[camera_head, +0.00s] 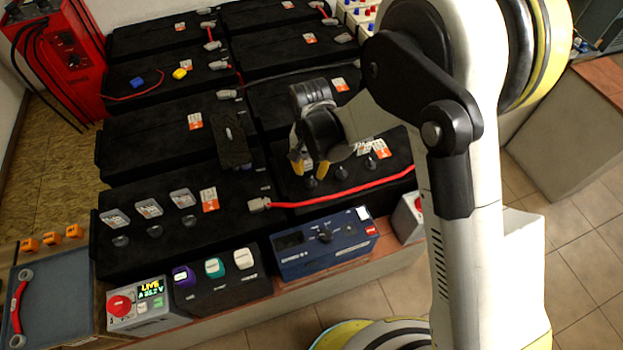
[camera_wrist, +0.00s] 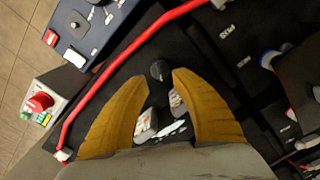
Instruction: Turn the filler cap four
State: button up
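My gripper (camera_head: 309,168) is open above the front right black battery (camera_head: 284,187). In the wrist view its two yellow fingers (camera_wrist: 160,77) are spread apart. A black filler cap (camera_wrist: 159,70) shows in the gap at their tips, with nothing seen gripped. In the head view a dark cap (camera_head: 310,182) sits just below the fingers, and another cap (camera_head: 370,163) stands to its right. Three more caps (camera_head: 155,231) stand in a row on the front left battery. I cannot read which cap is number four.
A red cable (camera_head: 345,192) runs along the battery's front edge, close to the caps. A blue meter box (camera_head: 325,244), a dark box with coloured switches (camera_head: 215,280) and a grey LIVE panel with a red button (camera_head: 137,304) stand in front. More batteries lie behind.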

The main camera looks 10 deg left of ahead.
aim_at(311, 180)
notch_tip(311, 180, down, 5)
jog(key=shift+r+b, duration=0.15)
jog(key=shift+b, duration=0.55)
grip_shut()
jog(key=m+b, duration=0.1)
jog(key=m, duration=0.4)
jog(key=shift+m, duration=0.3)
jog(key=m+b, duration=0.1)
jog(key=m, duration=0.4)
jog(key=shift+m, duration=0.3)
